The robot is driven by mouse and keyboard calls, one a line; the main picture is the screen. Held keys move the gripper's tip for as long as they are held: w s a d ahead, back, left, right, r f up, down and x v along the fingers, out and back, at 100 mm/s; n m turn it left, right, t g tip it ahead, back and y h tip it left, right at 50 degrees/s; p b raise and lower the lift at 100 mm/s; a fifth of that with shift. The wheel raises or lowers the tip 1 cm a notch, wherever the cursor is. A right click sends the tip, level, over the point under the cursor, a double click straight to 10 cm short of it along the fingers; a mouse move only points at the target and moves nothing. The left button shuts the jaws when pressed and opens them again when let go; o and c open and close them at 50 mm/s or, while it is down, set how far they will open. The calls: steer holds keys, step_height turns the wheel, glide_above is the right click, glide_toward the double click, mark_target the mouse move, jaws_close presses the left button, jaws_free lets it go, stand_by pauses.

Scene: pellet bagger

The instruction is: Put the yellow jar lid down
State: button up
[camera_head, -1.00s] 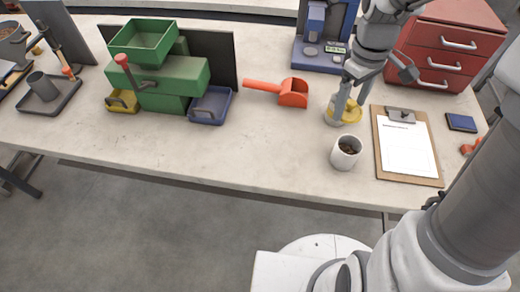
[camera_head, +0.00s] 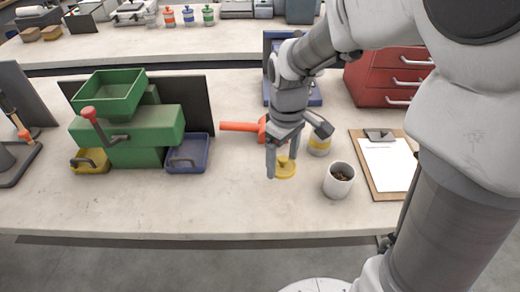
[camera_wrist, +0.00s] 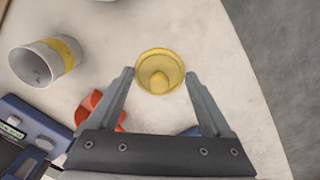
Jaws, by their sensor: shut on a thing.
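The yellow jar lid (camera_head: 286,170) is a round disc with a central knob, at or just above the bench top in front of the scoop. It also shows from above in the wrist view (camera_wrist: 160,72), between my fingertips. My gripper (camera_head: 283,162) points down with one finger on each side of the lid, shut on it. I cannot tell whether the lid touches the bench. A pale jar with a yellow band (camera_head: 319,145) stands just right of my gripper. In the wrist view the jar (camera_wrist: 50,62) shows an open mouth.
A white mug with dark contents (camera_head: 339,181) stands right of the lid, near a clipboard (camera_head: 385,165). An orange scoop (camera_head: 240,126) lies behind, partly hidden by my gripper. A blue bin (camera_head: 187,155) stands left. The bench front between bin and mug is clear.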

glide_above(263, 189)
step_height(263, 189, down, 3)
steer(key=shift+r+b, duration=0.15)
steer(key=shift+b, duration=0.15)
steer(key=shift+f+b, duration=0.5)
steer(key=shift+f, duration=1.45)
steer(key=shift+f, duration=0.15)
steer(key=o, duration=1.1)
